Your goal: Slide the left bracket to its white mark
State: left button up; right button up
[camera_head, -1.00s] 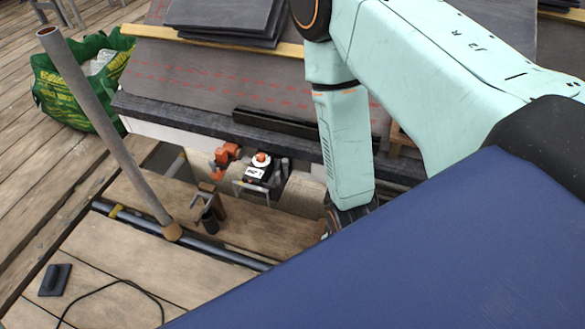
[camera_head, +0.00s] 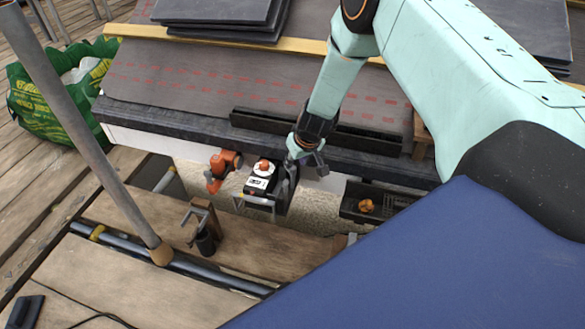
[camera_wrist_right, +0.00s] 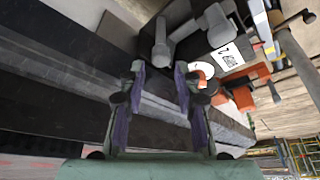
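My right gripper (camera_head: 302,158) hangs in front of the dark roof edge (camera_head: 180,123), just right of the black box with a white label (camera_head: 262,183). In the right wrist view its two purple-padded fingers (camera_wrist_right: 160,100) are apart with nothing held between them. The dark edge runs behind them, and grey round-ended parts (camera_wrist_right: 161,48) lie just beyond the fingertips. I cannot tell for certain which part is the left bracket, and I cannot make out a white mark. My left gripper is not in view.
An orange tool (camera_head: 222,168) hangs left of the box. A black tray (camera_head: 350,202) with an orange item is to the right. A grey pole (camera_head: 90,130) stands at left by a plank (camera_head: 125,205). Slates (camera_head: 220,15) lie on the roof.

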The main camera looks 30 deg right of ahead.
aim_at(294, 169)
jog(key=shift+x, duration=2.15)
jog(key=shift+c, duration=0.5)
grip_shut()
